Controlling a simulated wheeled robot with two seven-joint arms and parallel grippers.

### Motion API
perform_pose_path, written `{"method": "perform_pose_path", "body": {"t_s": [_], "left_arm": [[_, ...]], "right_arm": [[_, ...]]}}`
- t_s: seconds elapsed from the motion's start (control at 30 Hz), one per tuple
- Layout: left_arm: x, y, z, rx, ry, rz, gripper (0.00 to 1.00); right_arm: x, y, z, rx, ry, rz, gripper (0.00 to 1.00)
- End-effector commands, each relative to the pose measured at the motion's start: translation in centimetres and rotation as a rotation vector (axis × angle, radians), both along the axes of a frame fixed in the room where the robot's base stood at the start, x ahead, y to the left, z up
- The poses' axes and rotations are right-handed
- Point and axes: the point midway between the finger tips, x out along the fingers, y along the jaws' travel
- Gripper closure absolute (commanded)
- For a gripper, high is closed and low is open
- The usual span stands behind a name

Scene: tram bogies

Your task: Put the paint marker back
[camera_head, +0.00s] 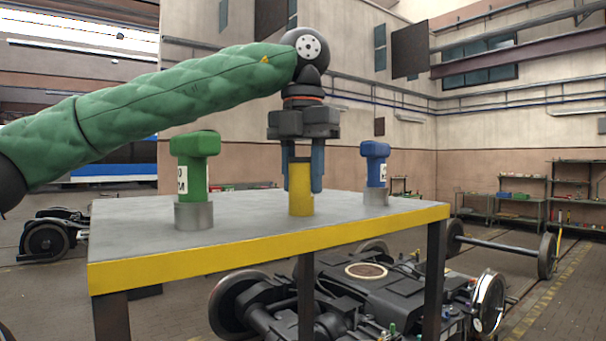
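My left gripper (303,188) points straight down over the table (245,226). Its two blue fingers stand on either side of a yellow upright cylinder (301,200) with a dark top edge, perhaps the paint marker or its holder. I cannot tell whether the fingers press on it or only flank it. The cylinder's foot appears to be at the tabletop. A green tool (195,160) with a white label stands upright in a grey round holder (193,216) to the left. A blue tool (375,160) stands in a grey holder (375,196) to the right. My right gripper is not in view.
The table has a yellow front edge (270,244) and dark legs. A dark bogie (365,290) with wheels lies on the floor under and behind it. A wheelset (500,246) and shelves (515,200) stand at the right.

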Motion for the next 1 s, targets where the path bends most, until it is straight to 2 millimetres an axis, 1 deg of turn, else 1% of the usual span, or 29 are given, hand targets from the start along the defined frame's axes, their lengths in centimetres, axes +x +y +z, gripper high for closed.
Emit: {"method": "perform_pose_path", "body": {"t_s": [0.03, 0.1, 0.47, 0.53, 0.57, 0.6, 0.67, 0.7, 0.87, 1.0], "left_arm": [[0.0, 0.0, 0.0, 0.000, 0.000, 0.000, 0.55], [0.0, 0.0, 0.0, 0.000, 0.000, 0.000, 0.43], [0.0, 0.0, 0.3, 0.000, 0.000, 0.000, 0.43], [0.0, 0.0, 0.6, -0.001, -0.002, 0.001, 0.43], [0.0, 0.0, 1.0, 0.000, -0.002, 0.001, 0.43], [0.0, -0.1, 1.5, -0.002, -0.003, 0.001, 0.43], [0.0, -0.1, 2.4, -0.001, -0.003, 0.001, 0.43], [0.0, -0.1, 3.1, -0.002, -0.003, 0.000, 0.43], [-0.1, -0.1, 6.4, -0.001, -0.004, 0.002, 0.43], [0.0, -0.1, 8.1, 0.001, -0.003, 0.001, 0.43]], "right_arm": [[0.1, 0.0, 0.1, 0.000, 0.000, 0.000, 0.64], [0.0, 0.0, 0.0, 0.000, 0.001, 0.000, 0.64], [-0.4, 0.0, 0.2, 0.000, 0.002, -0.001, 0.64], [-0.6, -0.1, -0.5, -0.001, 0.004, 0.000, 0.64], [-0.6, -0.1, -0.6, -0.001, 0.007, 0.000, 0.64], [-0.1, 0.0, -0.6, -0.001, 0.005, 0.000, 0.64], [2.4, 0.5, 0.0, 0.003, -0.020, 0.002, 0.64], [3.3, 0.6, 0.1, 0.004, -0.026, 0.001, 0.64], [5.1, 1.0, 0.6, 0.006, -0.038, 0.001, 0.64], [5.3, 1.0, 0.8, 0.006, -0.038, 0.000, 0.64]]}}
